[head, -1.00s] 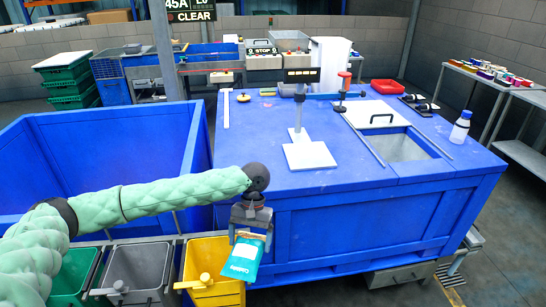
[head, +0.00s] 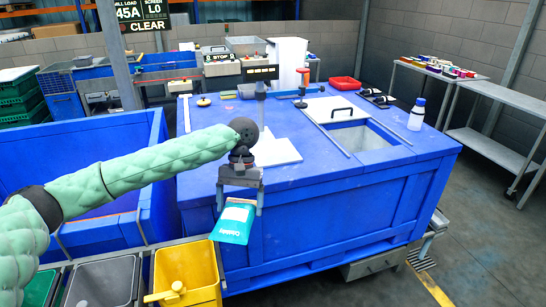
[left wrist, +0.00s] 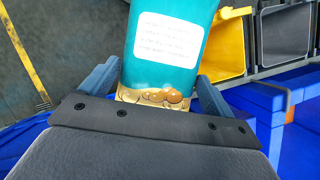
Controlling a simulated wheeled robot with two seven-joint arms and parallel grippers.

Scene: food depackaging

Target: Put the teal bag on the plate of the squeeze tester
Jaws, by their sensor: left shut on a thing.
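My left gripper (head: 238,207) is shut on the teal bag (head: 233,226) and holds it hanging in front of the near side of the blue bench. In the left wrist view the bag (left wrist: 165,80) shows a white label and a gold end with round brown shapes between the fingers. The squeeze tester stands on the bench; its white plate (head: 279,153) is beyond and slightly right of the gripper. Its post (head: 261,104) is partly hidden by my wrist. The bag is apart from the plate. My right gripper is not in view.
A yellow bin (head: 200,262) and a grey bin (head: 100,280) stand lower left. A large blue crate (head: 85,150) is behind my arm. On the bench (head: 330,200) are an open hatch (head: 360,138), a bottle (head: 417,115) and a red tray (head: 345,83). The bench front right is clear.

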